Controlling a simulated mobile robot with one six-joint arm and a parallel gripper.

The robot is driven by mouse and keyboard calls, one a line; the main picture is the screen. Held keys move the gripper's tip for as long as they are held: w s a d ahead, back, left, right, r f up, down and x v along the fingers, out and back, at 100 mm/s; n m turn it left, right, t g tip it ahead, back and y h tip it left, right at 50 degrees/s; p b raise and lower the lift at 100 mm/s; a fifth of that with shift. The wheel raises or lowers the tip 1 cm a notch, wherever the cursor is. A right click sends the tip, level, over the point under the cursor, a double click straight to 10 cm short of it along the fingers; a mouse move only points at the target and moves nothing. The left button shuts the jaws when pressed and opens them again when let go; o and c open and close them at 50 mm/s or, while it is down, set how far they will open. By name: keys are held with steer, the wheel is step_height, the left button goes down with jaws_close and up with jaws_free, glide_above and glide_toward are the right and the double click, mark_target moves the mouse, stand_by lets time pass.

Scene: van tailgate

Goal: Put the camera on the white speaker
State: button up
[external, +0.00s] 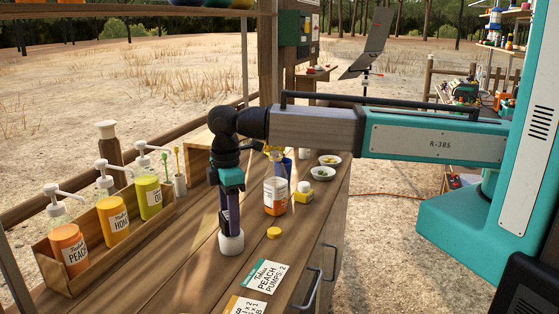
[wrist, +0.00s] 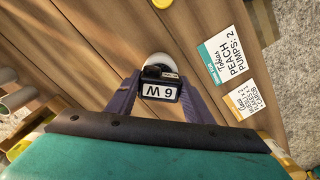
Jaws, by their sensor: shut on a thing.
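My gripper (external: 229,212) points straight down over the wooden counter. In the wrist view its two purple fingers (wrist: 158,84) are shut on a small black camera with a white label (wrist: 158,91). The white speaker (external: 231,243), a short round white cylinder, stands on the counter directly below the gripper. Its white top edge (wrist: 160,60) shows just past the camera in the wrist view. The camera is over the speaker; I cannot tell whether they touch. In the external view the fingers mostly hide the camera.
A wooden box of pump bottles (external: 95,240) stands at left. A yellow lid (external: 274,233) and a peach order card (external: 262,277) lie right of the speaker. An orange-and-white jar (external: 275,197), a yellow-and-white container (external: 302,192) and small bowls (external: 322,173) stand farther back.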

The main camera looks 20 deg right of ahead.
steer(key=shift+f, duration=0.1)
steer(key=o, duration=1.1)
steer(key=shift+r+b, duration=1.4)
steer(key=shift+r, duration=4.7)
